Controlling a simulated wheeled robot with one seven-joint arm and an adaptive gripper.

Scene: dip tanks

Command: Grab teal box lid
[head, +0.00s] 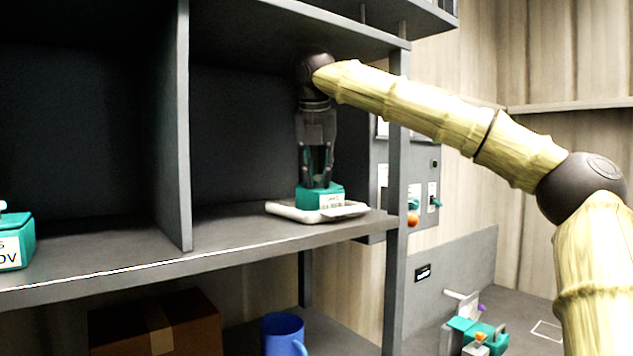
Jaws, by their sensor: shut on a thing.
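A teal box (320,196) with a white label on its front sits on a white tray (287,211) on the grey shelf. My gripper (319,182) points straight down over it, with its fingers shut on the teal box lid (334,188) at the top of the box. The lid looks level with the box, and I cannot make out a gap between them. The fingers hide the middle of the lid.
A grey divider (176,120) stands left of the tray, and a shelf post (393,210) stands to its right. Another teal box (14,240) is at the far left. A blue mug (284,336) and cardboard box (165,325) are below. The shelf (235,235) is clear beside the tray.

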